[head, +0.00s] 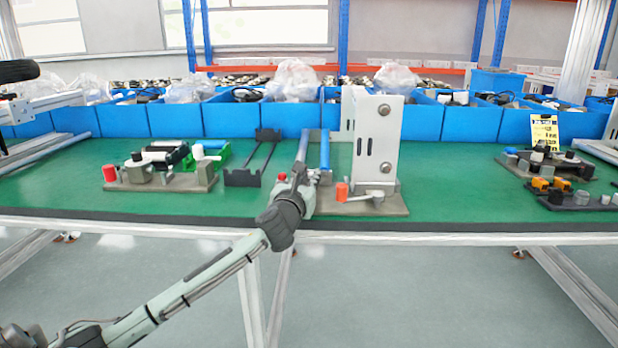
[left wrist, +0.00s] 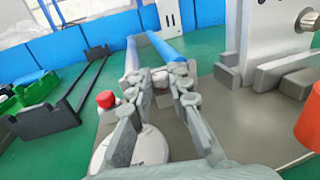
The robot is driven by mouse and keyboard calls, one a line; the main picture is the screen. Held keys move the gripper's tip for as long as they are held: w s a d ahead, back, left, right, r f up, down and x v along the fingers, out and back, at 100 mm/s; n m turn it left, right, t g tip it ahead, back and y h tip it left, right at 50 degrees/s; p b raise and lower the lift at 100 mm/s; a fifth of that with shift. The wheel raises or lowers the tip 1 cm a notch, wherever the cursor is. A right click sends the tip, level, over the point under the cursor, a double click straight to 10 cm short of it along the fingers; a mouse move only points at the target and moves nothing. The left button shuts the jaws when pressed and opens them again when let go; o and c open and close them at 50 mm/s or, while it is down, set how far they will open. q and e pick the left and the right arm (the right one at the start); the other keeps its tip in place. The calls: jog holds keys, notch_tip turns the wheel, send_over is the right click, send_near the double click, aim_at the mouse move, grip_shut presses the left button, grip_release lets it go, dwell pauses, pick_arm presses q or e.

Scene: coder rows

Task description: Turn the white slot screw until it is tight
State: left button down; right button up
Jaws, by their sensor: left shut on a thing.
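The white slot screw (left wrist: 160,75) shows as a small pale round head between the fingertips of my left gripper (left wrist: 156,82) in the left wrist view. The fingers stand on both sides of it and are shut on it. Its slot is too small to make out. In the head view my left gripper (head: 302,188) is at the left edge of the grey base plate (head: 385,208); its own wrist hides the screw there. My right gripper is not in view.
A tall white bracket (head: 372,140) stands on the plate, right of my left gripper. An orange cylinder (head: 342,192) is near its front. A blue bar (left wrist: 165,47) lies just beyond the fingers. A black rack (head: 243,178) lies to the left.

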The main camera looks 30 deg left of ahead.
pick_arm(q)
jog(key=c, duration=1.4)
grip_release()
jog(key=v, duration=1.2)
jog(key=shift+r, duration=0.1)
